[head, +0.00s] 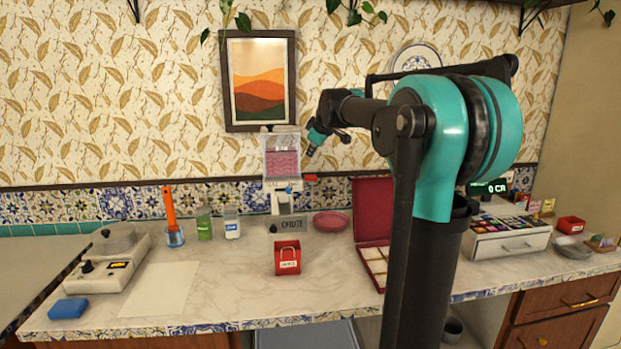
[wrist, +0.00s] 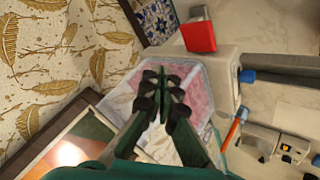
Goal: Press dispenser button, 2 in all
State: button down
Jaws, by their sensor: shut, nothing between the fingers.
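The dispenser (head: 282,165) stands against the back wall, a clear hopper with pink contents on a white body. A red button-like part (head: 311,177) juts from its right side; in the wrist view this red part (wrist: 199,37) is at the top, beyond the fingertips. My gripper (head: 313,146) is in the air just right of the hopper, above the red part and apart from it. In the wrist view my gripper (wrist: 163,78) is shut and empty, its fingers in front of the pink hopper (wrist: 185,95). The fingers hide part of the hopper.
A small red bag (head: 288,262) stands on the counter in front of the dispenser. A red case (head: 373,210) stands open at its right. Jars (head: 204,222), an orange-handled tool (head: 170,208) and a scale-like device (head: 108,262) are left. A framed picture (head: 259,80) hangs above.

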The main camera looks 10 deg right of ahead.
aim_at(311, 177)
dwell(0.7)
notch_tip(311, 177, up, 4)
jog(key=shift+f, duration=0.1)
dwell(0.3)
jog(key=shift+f, duration=4.4)
jog(key=shift+f, duration=0.1)
jog(key=shift+f, duration=0.3)
